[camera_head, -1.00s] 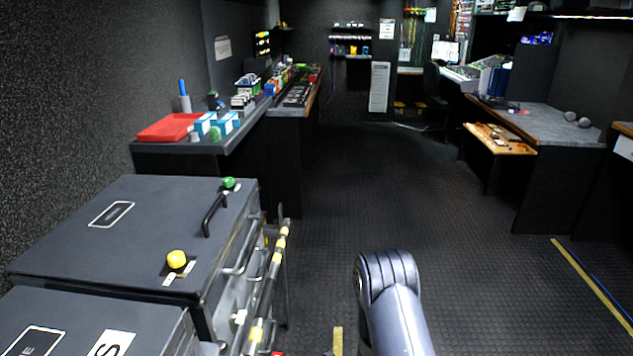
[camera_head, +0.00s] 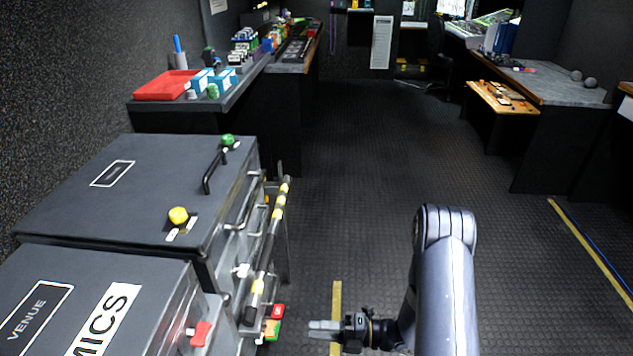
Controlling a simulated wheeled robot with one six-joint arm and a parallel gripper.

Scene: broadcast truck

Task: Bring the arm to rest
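My arm (camera_head: 447,270) rises at the lower right of centre in the head view, over the open floor. Its elbow is up, and the forearm hangs down toward the bottom edge. My gripper (camera_head: 324,329) sticks out to the left from the wrist, low in the picture. The finger pads look close together from this side, but the gap between them cannot be made out. Nothing shows held in it. Its tips are a short way right of the red and yellow-green blocks (camera_head: 273,325) by the cases.
Dark cases (camera_head: 140,190) with handles, latches and knobs fill the left. A counter with a red tray (camera_head: 166,85) stands behind them. A desk (camera_head: 560,84) and a low wooden shelf (camera_head: 500,98) are at the right. The ribbed floor (camera_head: 370,160) between is clear.

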